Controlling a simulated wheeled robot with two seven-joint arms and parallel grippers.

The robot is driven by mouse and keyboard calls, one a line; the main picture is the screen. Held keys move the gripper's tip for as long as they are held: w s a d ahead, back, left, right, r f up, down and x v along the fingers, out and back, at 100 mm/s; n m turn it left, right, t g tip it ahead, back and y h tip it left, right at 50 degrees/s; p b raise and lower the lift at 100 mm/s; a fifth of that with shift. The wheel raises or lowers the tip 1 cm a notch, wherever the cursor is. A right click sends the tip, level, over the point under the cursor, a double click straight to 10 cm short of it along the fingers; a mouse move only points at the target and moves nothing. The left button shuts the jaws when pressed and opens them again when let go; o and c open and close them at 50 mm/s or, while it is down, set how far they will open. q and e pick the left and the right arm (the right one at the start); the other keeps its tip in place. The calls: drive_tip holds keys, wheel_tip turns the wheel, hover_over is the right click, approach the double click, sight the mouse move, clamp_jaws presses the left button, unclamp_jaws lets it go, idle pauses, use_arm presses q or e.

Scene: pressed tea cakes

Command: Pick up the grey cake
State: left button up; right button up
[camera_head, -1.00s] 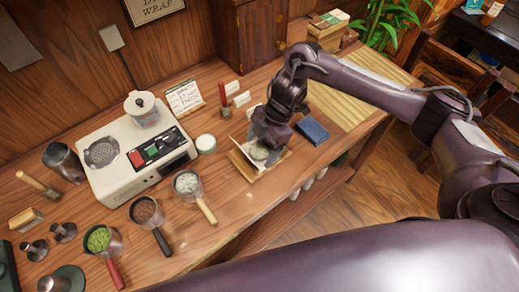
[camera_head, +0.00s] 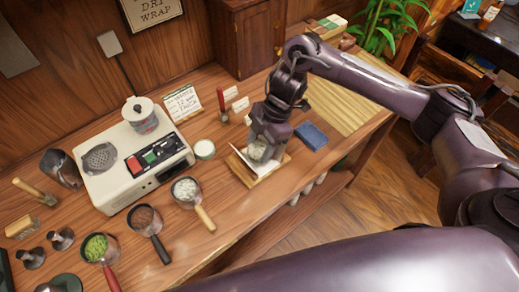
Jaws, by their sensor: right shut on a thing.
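The grey cake (camera_head: 258,152) is a small greyish disc between the fingers of my right gripper (camera_head: 262,150). The gripper is shut on it, just above a white paper sheet on a wooden board (camera_head: 267,177). The fingers partly hide the cake, and I cannot tell whether it still touches the paper. My left gripper is not in view.
A cream machine (camera_head: 132,160) with a steel pot on top stands at left. Pans with a white filling (camera_head: 186,190), a brown one (camera_head: 144,218) and a green one (camera_head: 97,248) stand in front. A blue cloth-like block (camera_head: 311,136) lies right of the board.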

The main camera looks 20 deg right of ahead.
sight(260, 148)
wheel_tip(260, 148, up, 17)
drive_tip(key=p, duration=0.2)
